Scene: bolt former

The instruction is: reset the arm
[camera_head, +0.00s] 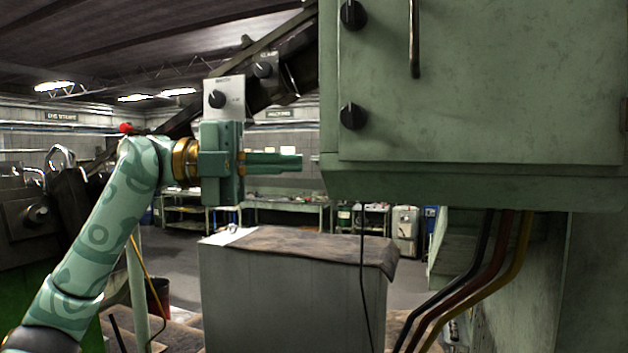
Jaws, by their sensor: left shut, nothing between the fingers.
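My left arm comes in from the lower left and bends at its wrist near the middle left. My left gripper (300,162) points to the right with its green fingers together and nothing between them. Its fingertips are just left of the lower left corner of a large green cabinet (480,90), with a small gap in the picture. Small grey control boxes with black knobs (217,98) show behind and above the gripper. My right gripper does not show.
A grey block with a brown cloth-like top (290,290) stands below the gripper. Black, red and yellow cables (485,285) hang under the cabinet. Dark machinery (35,215) stands at the left. Workbenches (285,203) line the far wall beyond open floor.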

